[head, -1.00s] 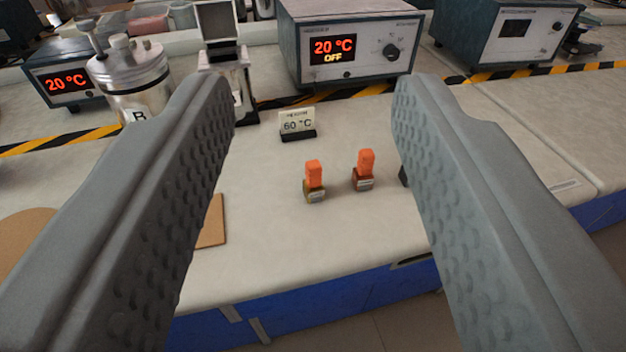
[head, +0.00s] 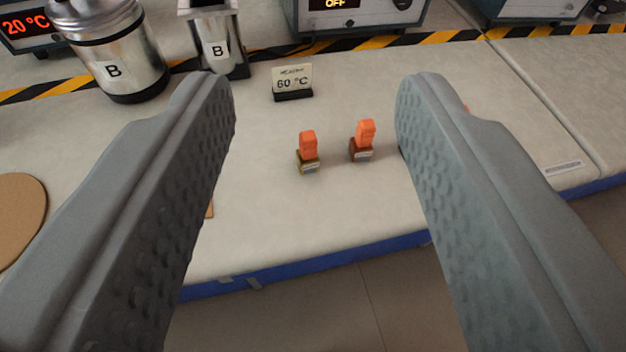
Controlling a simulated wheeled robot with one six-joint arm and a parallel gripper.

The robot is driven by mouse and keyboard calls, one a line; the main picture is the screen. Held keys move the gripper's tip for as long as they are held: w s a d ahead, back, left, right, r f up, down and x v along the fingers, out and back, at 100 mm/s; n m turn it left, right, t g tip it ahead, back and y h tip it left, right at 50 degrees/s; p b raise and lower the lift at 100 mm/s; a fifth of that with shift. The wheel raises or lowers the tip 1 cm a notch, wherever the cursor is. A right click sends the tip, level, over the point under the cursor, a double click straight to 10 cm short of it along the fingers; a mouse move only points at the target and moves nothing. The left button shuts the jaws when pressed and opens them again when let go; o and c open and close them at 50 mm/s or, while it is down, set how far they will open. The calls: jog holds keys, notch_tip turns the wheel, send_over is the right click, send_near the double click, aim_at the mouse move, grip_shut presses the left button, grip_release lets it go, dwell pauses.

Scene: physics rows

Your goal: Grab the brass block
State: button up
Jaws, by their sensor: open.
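The brass block (head: 308,164) is a small yellowish block with an orange grip on top and a pale label on its front. It stands upright on the pale bench, near the middle of the head view. A similar block (head: 361,152), redder brown and also with an orange grip, stands just right of it. My gripper (head: 318,92) is open and empty. In the picture both blocks lie between its two grey fingers, and neither finger appears to touch them.
A "60 °C" sign (head: 292,82) stands behind the blocks. Metal vessels marked B (head: 112,70) (head: 217,48) stand at back left. Part of an orange thing shows behind the right finger. The bench's blue front edge (head: 350,256) is close in front.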

jog(key=w+f+n+g, duration=0.1)
jog(key=w+f+g, duration=0.2)
jog(key=w+g, duration=0.5)
jog(key=n+g, duration=0.2)
jog(key=g, duration=0.5)
send_over(309, 135)
notch_tip(309, 135, down, 4)
notch_tip(309, 135, down, 12)
jog(key=shift+w+f, duration=0.15)
jog(key=shift+f, duration=2.8)
jog(key=shift+c, duration=0.5)
grip_shut()
